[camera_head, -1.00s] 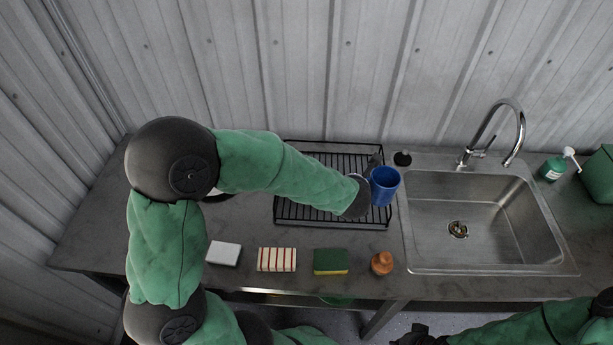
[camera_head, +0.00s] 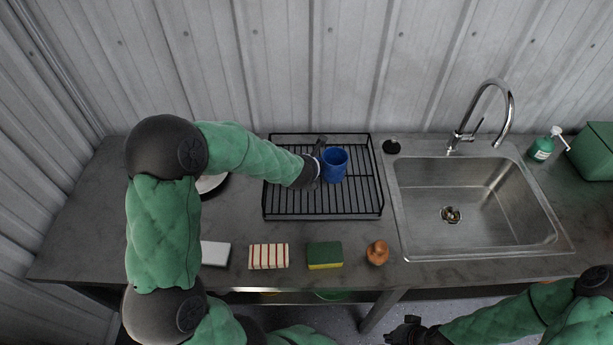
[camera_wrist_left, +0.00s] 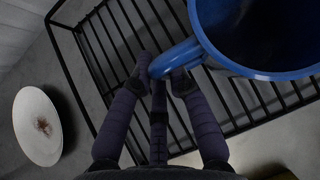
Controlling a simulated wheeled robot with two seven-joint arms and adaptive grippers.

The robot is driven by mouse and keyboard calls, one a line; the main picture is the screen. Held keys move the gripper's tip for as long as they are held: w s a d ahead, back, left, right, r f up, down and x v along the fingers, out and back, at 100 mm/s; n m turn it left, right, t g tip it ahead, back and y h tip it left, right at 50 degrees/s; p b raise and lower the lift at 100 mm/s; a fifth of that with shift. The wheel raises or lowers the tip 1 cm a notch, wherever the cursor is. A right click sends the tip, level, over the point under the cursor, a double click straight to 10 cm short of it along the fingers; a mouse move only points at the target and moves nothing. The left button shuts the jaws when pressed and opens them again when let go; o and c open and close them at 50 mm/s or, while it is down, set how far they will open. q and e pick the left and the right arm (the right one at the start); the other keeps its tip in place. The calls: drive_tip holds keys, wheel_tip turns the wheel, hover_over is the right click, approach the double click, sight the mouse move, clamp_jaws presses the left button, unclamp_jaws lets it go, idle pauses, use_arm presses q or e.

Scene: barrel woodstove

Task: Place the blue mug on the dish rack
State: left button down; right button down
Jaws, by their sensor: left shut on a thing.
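The blue mug (camera_head: 334,165) is upright over the middle of the black wire dish rack (camera_head: 282,204). I cannot tell whether its base touches the wires. My left gripper (camera_head: 317,160) comes in from the left and is shut on the mug's handle. In the left wrist view the fingers (camera_wrist_left: 160,78) pinch the handle, and the mug (camera_wrist_left: 245,50) fills the upper right with the rack's wires (camera_wrist_left: 105,50) below. My right gripper (camera_head: 408,330) is at the bottom edge, low in front of the counter, away from the mug; its jaws are too small and dark to read.
The metal sink (camera_head: 470,205) with its tall faucet (camera_head: 495,110) is right of the rack. A white block (camera_head: 215,254), striped cloth (camera_head: 268,256), green-yellow sponge (camera_head: 324,255) and brown object (camera_head: 377,252) line the front. A stained plate (camera_wrist_left: 38,125) is left of the rack.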

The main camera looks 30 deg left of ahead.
use_arm(q)
drive_tip(key=shift+a+f, duration=0.2)
drive_tip(key=shift+w+a+f+b, duration=0.15)
drive_tip(key=shift+f+b, duration=0.25)
drive_tip(key=shift+f, duration=0.5)
drive_tip(key=shift+a+f+b, duration=0.1)
drive_tip(key=shift+f+b, duration=0.3)
drive_tip(key=shift+f, duration=0.45)
drive_tip(key=shift+f, duration=0.1)
drive_tip(key=c, duration=1.2)
unclamp_jaws()
drive_tip(key=p+v, duration=0.3)
drive_tip(key=v, duration=0.9)
